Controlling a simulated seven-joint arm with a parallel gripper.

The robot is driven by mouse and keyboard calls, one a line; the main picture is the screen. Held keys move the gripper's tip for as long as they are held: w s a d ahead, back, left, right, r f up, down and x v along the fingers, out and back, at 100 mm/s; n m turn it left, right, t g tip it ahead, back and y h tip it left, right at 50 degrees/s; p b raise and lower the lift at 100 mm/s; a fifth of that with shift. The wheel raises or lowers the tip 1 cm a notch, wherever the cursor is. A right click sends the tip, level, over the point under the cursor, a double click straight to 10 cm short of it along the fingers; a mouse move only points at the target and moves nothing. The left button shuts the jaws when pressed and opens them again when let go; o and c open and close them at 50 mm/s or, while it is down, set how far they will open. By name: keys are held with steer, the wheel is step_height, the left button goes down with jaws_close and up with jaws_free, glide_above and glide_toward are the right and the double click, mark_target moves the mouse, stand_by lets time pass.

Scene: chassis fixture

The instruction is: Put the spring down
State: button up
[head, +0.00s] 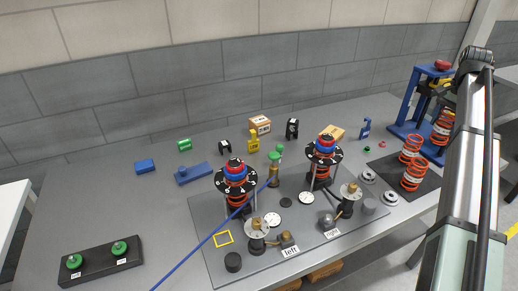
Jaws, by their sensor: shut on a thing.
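Three orange-red coil springs with white bands are at the right in the head view. One spring (415,177) stands on the dark mat (386,163). Another spring (410,149) stands behind it on the mat. A third spring (441,127) shows in front of the blue press, close to my arm. I cannot tell whether it is held or stands on something. My arm rises along the right edge, and my gripper is hidden behind it.
The blue press (408,125) stands at the back right. A grey fixture plate (213,252) carries two strut towers, the left tower (236,178) and the right tower (324,152). Small blocks stand behind. The table's left part is mostly clear, with a black button box (98,264).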

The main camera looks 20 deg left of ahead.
steer(key=w+a+n, duration=0.2)
steer(key=a, duration=1.2)
steer(key=w+a+n, duration=0.2)
steer(key=a+n, duration=0.1)
steer(key=a, duration=1.2)
steer(key=s+a+n, duration=0.2)
steer(key=s+a, duration=0.1)
steer(key=a, duration=1.2)
steer(key=s+a+n, duration=0.2)
steer(key=s+a, duration=0.2)
steer(key=a, duration=1)
steer(key=s+a+n, duration=0.3)
steer(key=s+a, duration=0.7)
steer(key=a, duration=0.5)
steer(key=s+a+n, duration=0.2)
steer(key=s+a, duration=0.7)
steer(key=a, duration=0.5)
steer(key=s+a+n, duration=0.4)
steer(key=s+a, duration=1.2)
steer(key=s, duration=0.4)
steer(key=shift+w+d+f, duration=0.1)
steer(key=shift+d+f, duration=0.05)
steer(key=shift+f, duration=3.6)
steer(key=shift+w+d+f, duration=0.1)
steer(key=shift+d+f, duration=0.05)
steer(key=shift+f, duration=3.6)
steer(key=shift+f, duration=0.1)
